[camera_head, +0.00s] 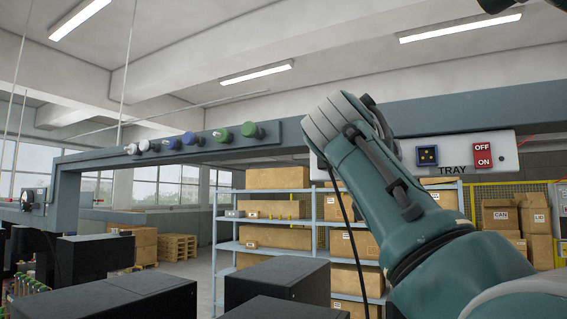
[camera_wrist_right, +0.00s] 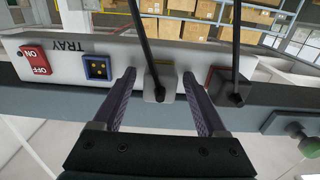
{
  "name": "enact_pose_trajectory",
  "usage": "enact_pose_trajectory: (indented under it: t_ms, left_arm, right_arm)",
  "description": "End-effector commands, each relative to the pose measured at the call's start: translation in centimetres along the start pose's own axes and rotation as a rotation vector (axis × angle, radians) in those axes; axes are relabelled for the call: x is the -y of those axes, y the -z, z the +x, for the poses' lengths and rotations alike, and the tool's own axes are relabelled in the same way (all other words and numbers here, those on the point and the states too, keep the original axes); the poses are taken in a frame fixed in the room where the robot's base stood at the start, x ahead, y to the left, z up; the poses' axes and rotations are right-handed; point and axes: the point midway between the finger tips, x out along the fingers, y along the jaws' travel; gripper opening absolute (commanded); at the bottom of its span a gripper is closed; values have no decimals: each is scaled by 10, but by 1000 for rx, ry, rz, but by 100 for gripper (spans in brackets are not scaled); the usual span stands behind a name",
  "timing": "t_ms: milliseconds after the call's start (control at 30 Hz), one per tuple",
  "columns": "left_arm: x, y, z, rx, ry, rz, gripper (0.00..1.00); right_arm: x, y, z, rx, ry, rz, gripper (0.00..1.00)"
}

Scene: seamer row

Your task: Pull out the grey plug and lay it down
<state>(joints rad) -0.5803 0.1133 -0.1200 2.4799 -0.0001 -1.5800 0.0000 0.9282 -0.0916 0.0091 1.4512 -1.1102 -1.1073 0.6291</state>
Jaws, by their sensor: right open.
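The grey plug (camera_wrist_right: 159,88) sits in a yellow-edged socket on the white panel (camera_wrist_right: 52,84), with a black cable running from it. My right gripper (camera_wrist_right: 160,76) is open, with one finger on each side of the grey plug. A gap shows between the plug and the fingers, and I cannot tell how deep they reach. In the head view my right arm (camera_head: 372,178) hides the plug and the gripper. The same white panel (camera_head: 448,152) shows beside the arm, and a black cable (camera_head: 347,215) hangs below. My left gripper is not in view.
A dark plug (camera_wrist_right: 236,90) with its own cable is in a red-edged socket near the right finger. A blue socket (camera_wrist_right: 97,68) is empty on the other side. An OFF/ON switch (camera_head: 482,155) is on the panel. Black boxes (camera_head: 125,297) stand below the beam (camera_head: 210,140).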

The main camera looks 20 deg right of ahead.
Motion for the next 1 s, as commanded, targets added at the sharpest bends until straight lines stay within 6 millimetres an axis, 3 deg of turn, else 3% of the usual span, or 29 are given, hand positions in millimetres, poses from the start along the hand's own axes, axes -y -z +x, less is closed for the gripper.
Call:
enact_pose_trajectory:
  t_ms: [267,900,1000]
  left_arm:
    - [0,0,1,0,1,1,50]
    - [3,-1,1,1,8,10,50]
    - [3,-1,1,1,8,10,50]
  right_arm:
    - [0,0,0,0,0,0,73]
    - [0,0,0,0,0,0,1]
    - [0,0,0,0,0,0,0]
